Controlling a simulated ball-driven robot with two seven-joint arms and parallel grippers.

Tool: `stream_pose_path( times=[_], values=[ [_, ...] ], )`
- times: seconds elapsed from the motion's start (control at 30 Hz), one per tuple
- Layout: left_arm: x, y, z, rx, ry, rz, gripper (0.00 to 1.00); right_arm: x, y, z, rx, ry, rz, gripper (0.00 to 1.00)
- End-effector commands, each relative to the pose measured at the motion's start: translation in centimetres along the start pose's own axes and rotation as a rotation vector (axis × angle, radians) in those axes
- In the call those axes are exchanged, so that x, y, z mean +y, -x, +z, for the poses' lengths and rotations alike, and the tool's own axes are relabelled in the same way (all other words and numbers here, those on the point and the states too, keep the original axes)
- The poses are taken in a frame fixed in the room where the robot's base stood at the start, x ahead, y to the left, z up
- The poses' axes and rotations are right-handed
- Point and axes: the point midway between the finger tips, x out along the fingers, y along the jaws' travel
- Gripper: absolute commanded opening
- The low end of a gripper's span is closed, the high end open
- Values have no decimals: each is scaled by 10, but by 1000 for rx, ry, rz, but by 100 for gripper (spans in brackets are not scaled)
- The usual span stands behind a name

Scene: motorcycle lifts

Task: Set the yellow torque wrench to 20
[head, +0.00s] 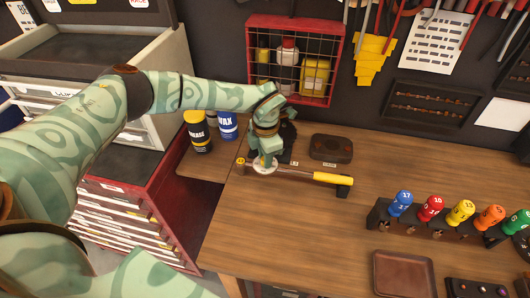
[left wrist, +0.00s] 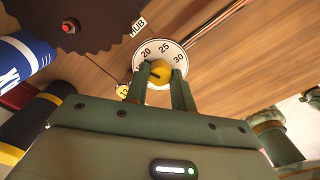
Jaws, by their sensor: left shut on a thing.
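The yellow torque wrench (head: 305,174) lies on the wooden bench, its yellow handle pointing right to a dark end block. Its round white dial (head: 262,169) is at the left, partly hidden under my left gripper (head: 267,161). In the left wrist view the dial (left wrist: 165,49) shows 20, 25 and 30. My left gripper (left wrist: 162,82) is shut on the yellow knob (left wrist: 160,70) at the dial's centre. A dark mark shows on the knob, but I cannot tell which number it points to. My right gripper is not seen.
A dark box (head: 331,149) lies behind the wrench. A rack (head: 440,226) of numbered, coloured handles and a brown tray (head: 404,274) are to the right. Grease and wax cans (head: 198,132) stand left. A red wire cage (head: 292,60) hangs behind.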

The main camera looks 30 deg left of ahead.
Motion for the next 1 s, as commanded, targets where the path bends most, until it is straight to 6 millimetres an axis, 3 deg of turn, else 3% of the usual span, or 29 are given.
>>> stream_pose_path(
  times=[0.43,1.0],
  values=[
    [0,1,0,-5,-276,0,2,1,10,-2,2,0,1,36],
    [0,0,0,-6,-340,1,2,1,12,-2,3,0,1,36]
  ],
)
